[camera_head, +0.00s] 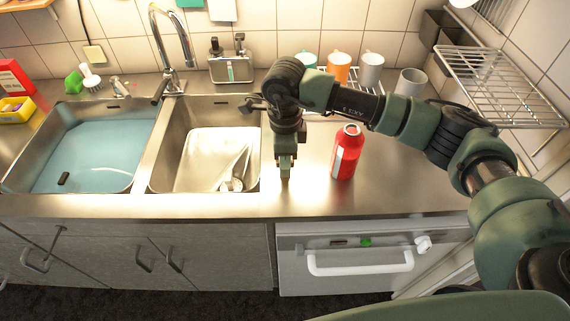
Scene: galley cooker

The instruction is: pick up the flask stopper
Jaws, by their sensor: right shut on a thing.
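A red flask (346,153) with a pale label stands upright on the steel counter, right of the sink. My right gripper (285,174) points down over the counter, left of the flask and apart from it. It is shut on a small tan piece, which looks like the flask stopper (285,180); little of it shows below the fingertips. I cannot tell if it touches the counter. My left gripper is not in view.
Left of my right gripper are a basin with a pale board and utensils (236,172) and a basin of bluish water (95,157). Mugs (371,70) and a wire rack (490,85) stand at the back right. The front counter strip (330,203) is clear.

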